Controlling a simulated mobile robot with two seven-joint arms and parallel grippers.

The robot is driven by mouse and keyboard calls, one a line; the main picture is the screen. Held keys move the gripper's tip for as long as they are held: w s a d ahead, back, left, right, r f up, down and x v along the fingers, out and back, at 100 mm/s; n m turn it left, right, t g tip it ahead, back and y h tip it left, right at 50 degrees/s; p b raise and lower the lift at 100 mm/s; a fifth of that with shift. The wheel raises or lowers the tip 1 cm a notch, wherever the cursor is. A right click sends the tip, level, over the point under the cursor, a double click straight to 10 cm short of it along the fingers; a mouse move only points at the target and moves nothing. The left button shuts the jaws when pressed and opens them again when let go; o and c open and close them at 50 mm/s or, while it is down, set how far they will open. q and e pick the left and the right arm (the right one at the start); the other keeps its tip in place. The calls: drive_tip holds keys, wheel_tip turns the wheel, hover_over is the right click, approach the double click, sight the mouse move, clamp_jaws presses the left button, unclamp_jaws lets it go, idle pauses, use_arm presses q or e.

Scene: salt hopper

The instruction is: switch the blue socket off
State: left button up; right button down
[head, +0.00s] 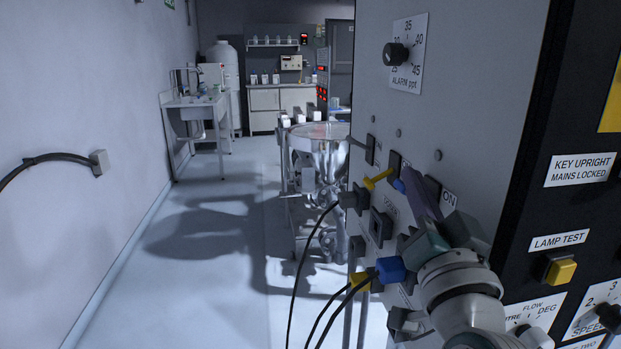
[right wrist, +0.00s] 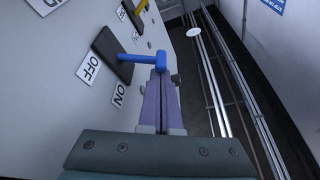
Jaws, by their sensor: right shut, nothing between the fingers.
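A switch with a blue lever (right wrist: 140,58) sits on a dark plate (right wrist: 107,46) on the grey panel. An OFF label (right wrist: 88,68) and an ON label (right wrist: 118,95) are beside the plate. The lever sticks out from the panel; I cannot tell which label it is set to. In the head view the blue lever (head: 399,186) is partly hidden by my right gripper (head: 412,178). The right gripper is shut and empty, its purple fingers (right wrist: 158,88) at the lever's free end, touching or very close. A blue plug (head: 391,270) sits lower on the panel. My left gripper is out of view.
A yellow lever (head: 377,179) is close to the blue one. A yellow plug (head: 358,278) and black cables hang below. A steel hopper (head: 321,150) stands behind the panel's left edge. The floor (head: 200,230) at left is clear.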

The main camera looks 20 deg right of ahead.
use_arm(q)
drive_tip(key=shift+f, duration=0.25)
use_arm(e)
drive_tip(key=shift+a+f+n+t+y, duration=0.2)
drive_tip(key=shift+n+t+y, duration=0.1)
drive_tip(key=shift+n, duration=0.4)
use_arm(q)
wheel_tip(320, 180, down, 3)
drive_tip(key=b, duration=0.3)
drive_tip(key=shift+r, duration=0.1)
use_arm(e)
drive_tip(key=f+n+y, duration=0.1)
drive_tip(key=n, duration=0.2)
drive_tip(key=f+n+y, duration=0.1)
drive_tip(key=n, duration=0.1)
drive_tip(key=a+f+n+t+y, duration=0.1)
drive_tip(key=n+y, duration=0.1)
drive_tip(key=n, duration=0.1)
drive_tip(key=shift+w+f+n, duration=0.2)
drive_tip(key=shift+n, duration=0.1)
